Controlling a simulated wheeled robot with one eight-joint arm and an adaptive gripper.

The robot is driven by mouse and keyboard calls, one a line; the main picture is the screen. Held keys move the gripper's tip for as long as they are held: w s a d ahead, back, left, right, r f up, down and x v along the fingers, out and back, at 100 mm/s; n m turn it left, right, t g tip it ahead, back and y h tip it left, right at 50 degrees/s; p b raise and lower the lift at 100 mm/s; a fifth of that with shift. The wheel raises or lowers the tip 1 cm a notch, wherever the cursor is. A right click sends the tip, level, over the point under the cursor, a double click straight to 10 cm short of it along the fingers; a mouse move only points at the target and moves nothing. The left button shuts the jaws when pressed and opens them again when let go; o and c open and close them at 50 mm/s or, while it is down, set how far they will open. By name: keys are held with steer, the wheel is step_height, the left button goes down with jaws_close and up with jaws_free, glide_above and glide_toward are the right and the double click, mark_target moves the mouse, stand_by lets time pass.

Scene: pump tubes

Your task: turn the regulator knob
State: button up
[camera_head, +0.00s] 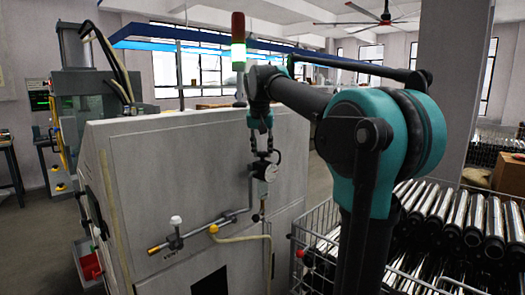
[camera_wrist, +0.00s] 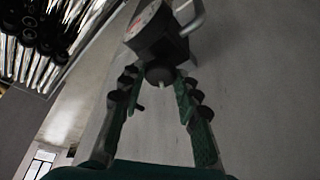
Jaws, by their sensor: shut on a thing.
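The regulator (camera_head: 267,171), with a round white-faced gauge, is mounted on the pipe at the front of the grey machine cabinet. Its dark round knob (camera_wrist: 159,72) faces my gripper in the wrist view, with the regulator body (camera_wrist: 158,45) and gauge beyond it. My gripper (camera_head: 265,152) reaches down onto the top of the regulator. Its two green and black fingers (camera_wrist: 156,80) are shut on the knob, one on each side. In the head view the knob is small and mostly hidden between the fingers.
The grey cabinet (camera_head: 150,200) stands behind the regulator. A pipe with a white-handled vent valve (camera_head: 176,222) runs to the lower left. A wire crate (camera_head: 320,218) of shiny metal tubes (camera_head: 420,205) stands at the right. A red, green and white signal lamp (camera_head: 238,42) rises behind.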

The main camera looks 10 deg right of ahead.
stand_by(0.3)
steer(key=o, duration=1.1)
steer(key=shift+o, duration=0.2)
steer(key=v, duration=1.2)
steer(key=shift+s, duration=0.15)
